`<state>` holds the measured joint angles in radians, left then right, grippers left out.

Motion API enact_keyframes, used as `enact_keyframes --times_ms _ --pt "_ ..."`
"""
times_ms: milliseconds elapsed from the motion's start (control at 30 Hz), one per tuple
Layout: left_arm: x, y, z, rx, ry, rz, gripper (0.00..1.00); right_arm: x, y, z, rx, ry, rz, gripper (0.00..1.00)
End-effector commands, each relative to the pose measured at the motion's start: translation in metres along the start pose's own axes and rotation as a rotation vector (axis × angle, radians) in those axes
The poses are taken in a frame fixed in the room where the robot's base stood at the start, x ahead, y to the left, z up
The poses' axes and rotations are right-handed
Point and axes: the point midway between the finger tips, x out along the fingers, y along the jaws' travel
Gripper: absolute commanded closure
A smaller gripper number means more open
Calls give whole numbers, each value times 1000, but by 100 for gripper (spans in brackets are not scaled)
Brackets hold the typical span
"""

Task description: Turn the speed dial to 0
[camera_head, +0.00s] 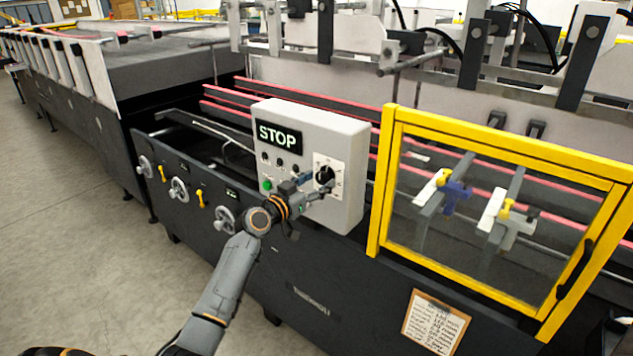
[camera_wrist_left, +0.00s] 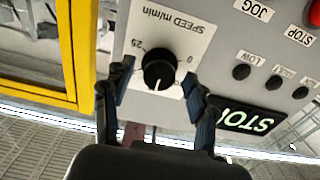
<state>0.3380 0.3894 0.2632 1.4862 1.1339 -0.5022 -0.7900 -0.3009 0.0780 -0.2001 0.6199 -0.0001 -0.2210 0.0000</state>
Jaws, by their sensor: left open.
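The speed dial (camera_head: 325,174) is a round black knob on a white plate at the right of the grey control box. In the left wrist view the dial (camera_wrist_left: 159,68) appears with the panel upside down. Its white pointer mark points to the bottom of that picture, away from the "0" label at upper right and the "25" at upper left. My left gripper (camera_head: 316,184) is at the dial; in the wrist view its open fingers (camera_wrist_left: 157,72) stand on either side of the knob. I cannot tell whether they touch it. My right gripper is not in view.
The control box (camera_head: 345,217) carries a STOP display (camera_head: 279,134), small black knobs and a green button (camera_head: 267,185). A yellow-framed guard door (camera_head: 388,170) stands close to its right. Handwheels (camera_head: 179,189) line the machine front at left. Floor at left is clear.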

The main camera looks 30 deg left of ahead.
Motion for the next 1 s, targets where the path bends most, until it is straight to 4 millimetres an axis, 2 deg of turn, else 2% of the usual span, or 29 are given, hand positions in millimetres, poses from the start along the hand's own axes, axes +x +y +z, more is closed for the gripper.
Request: enact_keyframes --times_ms 67,100,300,367,667,1000 --pt "0 0 0 0 0 0 42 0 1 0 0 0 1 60" --pt "0 0 0 0 0 0 46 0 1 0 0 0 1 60" --pt "0 0 0 -1 1 0 87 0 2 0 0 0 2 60" --pt "0 0 0 -1 1 0 96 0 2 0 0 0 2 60" --pt "0 0 0 -32 1 0 97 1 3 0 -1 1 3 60" --pt "0 0 -1 -244 3 0 97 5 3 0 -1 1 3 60"
